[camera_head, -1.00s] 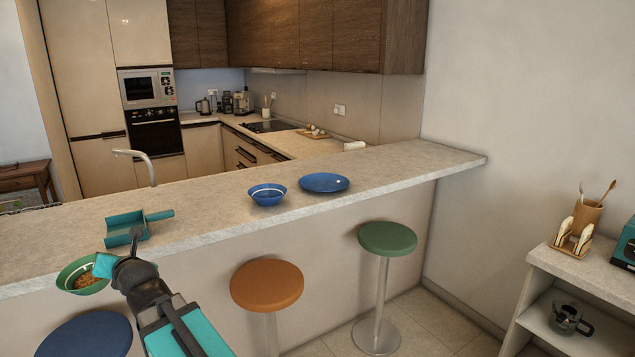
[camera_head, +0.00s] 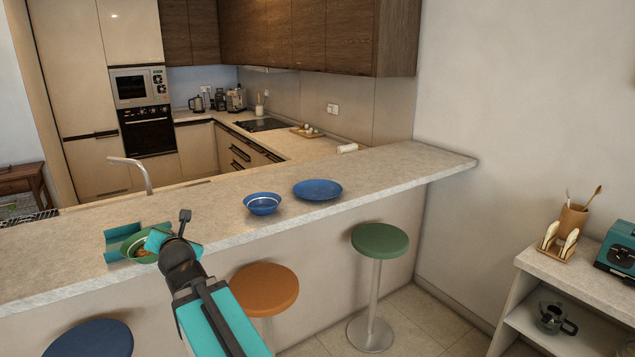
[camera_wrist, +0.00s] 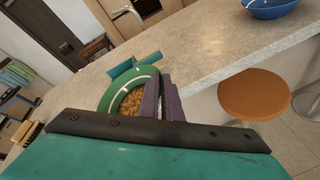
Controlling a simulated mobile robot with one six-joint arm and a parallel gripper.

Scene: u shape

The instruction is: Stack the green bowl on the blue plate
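The green bowl (camera_head: 131,244) with brown food in it is at the left of the head view, in front of the counter's teal scoop-like tool. In the wrist view the green bowl (camera_wrist: 111,97) shows left of my fingers, roughly level, its rim between them. My gripper (camera_head: 158,240) is shut on the bowl's right rim; its dark fingers also show in the wrist view (camera_wrist: 163,98). The bowl appears held above the counter. The blue plate (camera_head: 318,189) lies empty on the counter, to the right and apart from my gripper.
A blue bowl (camera_head: 262,204) stands on the counter (camera_head: 400,172) between my gripper and the plate. The teal tool (camera_head: 116,236) is partly hidden behind the green bowl. Orange (camera_head: 264,288), green (camera_head: 380,240) and blue (camera_head: 88,338) stools stand in front. The counter right of the plate is clear.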

